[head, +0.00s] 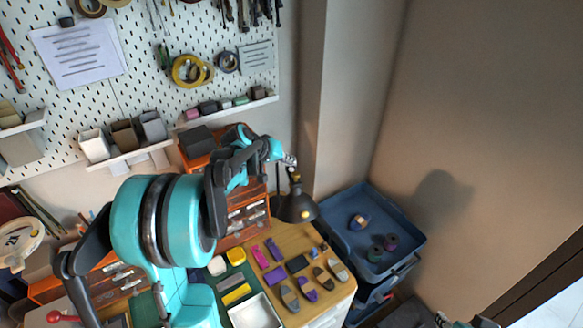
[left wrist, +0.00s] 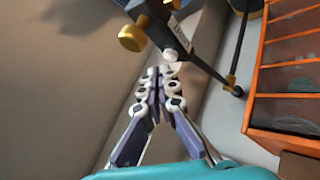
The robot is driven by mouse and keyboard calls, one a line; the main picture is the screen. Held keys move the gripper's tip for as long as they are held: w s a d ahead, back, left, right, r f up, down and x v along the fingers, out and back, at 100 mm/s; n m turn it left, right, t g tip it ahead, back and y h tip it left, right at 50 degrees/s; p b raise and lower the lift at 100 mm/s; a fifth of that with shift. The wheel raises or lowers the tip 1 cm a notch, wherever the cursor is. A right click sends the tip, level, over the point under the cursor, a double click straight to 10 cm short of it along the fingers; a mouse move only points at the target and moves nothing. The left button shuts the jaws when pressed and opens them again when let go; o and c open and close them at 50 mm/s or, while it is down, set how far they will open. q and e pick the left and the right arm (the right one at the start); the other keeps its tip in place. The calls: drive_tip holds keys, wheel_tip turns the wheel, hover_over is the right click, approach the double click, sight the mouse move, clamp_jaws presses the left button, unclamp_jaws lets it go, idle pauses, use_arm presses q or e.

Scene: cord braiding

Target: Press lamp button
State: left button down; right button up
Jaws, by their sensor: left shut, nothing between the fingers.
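The dark grey desk lamp (head: 297,207) stands at the back right of the workbench, its shade tilted down. In the left wrist view, the lamp's dark arm with yellow knobs (left wrist: 132,38) is close ahead, and a small white round button (left wrist: 170,54) shows on its end. My left gripper (head: 289,160) is above the lamp, shut and empty. In the left wrist view its fingertips (left wrist: 160,72) are together just below the button; I cannot tell whether they touch it. Part of my right gripper (head: 443,319) shows at the bottom edge; its fingers are unclear.
An orange drawer cabinet (head: 252,214) stands behind my left arm, beside the lamp. A wooden board (head: 296,243) with several small coloured pieces lies below. A blue bin (head: 398,218) stands at right by the wall. A pegboard (head: 140,60) with tools is behind.

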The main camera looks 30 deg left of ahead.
sight(290, 170)
use_arm(q)
drive_tip(key=shift+r, duration=0.25)
wheel_tip(290, 170, up, 5)
drive_tip(key=p, duration=0.3)
drive_tip(key=shift+f, duration=0.1)
drive_tip(key=shift+d, duration=0.1)
idle(0.5)
drive_tip(key=s+d+f+m+g+y+b, duration=0.1)
drive_tip(key=s+d+f+m+b, duration=0.1)
drive_tip(key=s+d+f+b, duration=0.7)
drive_tip(key=s+d+f+m+g+y+b, duration=0.1)
drive_tip(key=s+d+f+b, duration=0.5)
drive_tip(key=s, duration=0.4)
drive_tip(key=s+d+f+m+y+b, duration=0.1)
drive_tip(key=s+d+f+m+b, duration=0.1)
drive_tip(key=s+f+b, duration=0.4)
drive_tip(key=s+d+f, duration=0.1)
drive_tip(key=s+f, duration=0.2)
drive_tip(key=shift+s+d+t, duration=0.15)
drive_tip(key=shift+s+t, duration=0.1)
drive_tip(key=shift+t, duration=0.05)
drive_tip(key=shift+r, duration=0.1)
